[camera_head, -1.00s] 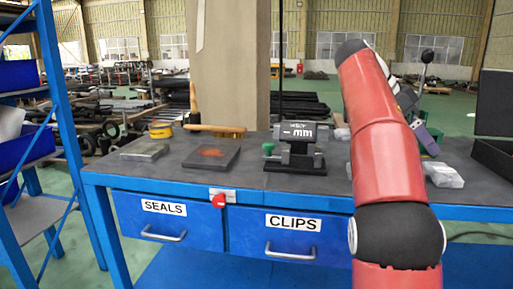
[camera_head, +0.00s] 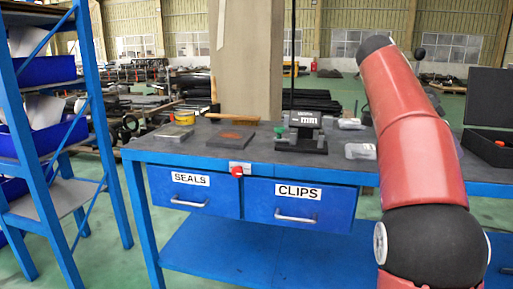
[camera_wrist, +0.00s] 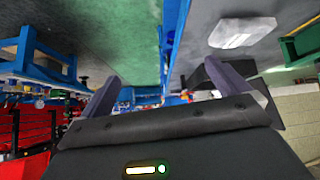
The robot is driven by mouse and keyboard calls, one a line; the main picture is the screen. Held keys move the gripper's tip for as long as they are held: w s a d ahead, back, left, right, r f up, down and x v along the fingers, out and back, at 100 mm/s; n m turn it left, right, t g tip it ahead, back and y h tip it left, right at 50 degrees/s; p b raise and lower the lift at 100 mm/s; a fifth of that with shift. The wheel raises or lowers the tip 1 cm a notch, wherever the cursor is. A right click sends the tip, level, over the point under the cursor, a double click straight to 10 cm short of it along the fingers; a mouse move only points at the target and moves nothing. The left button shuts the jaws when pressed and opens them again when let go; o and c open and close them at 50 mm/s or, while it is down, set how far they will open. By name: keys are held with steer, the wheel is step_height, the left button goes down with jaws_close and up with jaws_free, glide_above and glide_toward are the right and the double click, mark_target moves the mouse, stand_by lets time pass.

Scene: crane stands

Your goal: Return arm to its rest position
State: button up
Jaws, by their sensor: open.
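My red and black arm rises at the right of the head view, in front of the workbench, and hides part of its right side. My gripper (camera_wrist: 168,92) shows in the wrist view with its two grey fingers spread wide apart and nothing between them. In the head view the gripper is hidden behind my arm. The blue workbench (camera_head: 262,172) has a dark top and two closed drawers, one labelled SEALS (camera_head: 193,192) and one labelled CLIPS (camera_head: 300,205).
On the bench are a dark plate with an orange patch (camera_head: 231,137), a gauge reading mm (camera_head: 303,121), a yellow tin (camera_head: 184,118) and a clear packet (camera_head: 360,151). A blue shelf rack (camera_head: 107,130) stands at left. Green floor (camera_head: 105,250) is free between rack and bench.

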steer(key=s+a+f+n+t+y, duration=0.3)
steer(key=s+a+f+n, duration=0.6)
steer(key=f, duration=0.4)
steer(key=s+a+f+n+t+y, duration=0.3)
steer(key=s+a+f+n+y, duration=0.2)
steer(key=s+a+f+n, duration=0.4)
steer(key=s+a+f, duration=0.2)
steer(key=s+f, duration=0.1)
steer(key=f, duration=0.2)
steer(key=shift+s+a+n+t, duration=0.3)
steer(key=shift+s+a+t, duration=0.05)
steer(key=shift+s+t, duration=0.05)
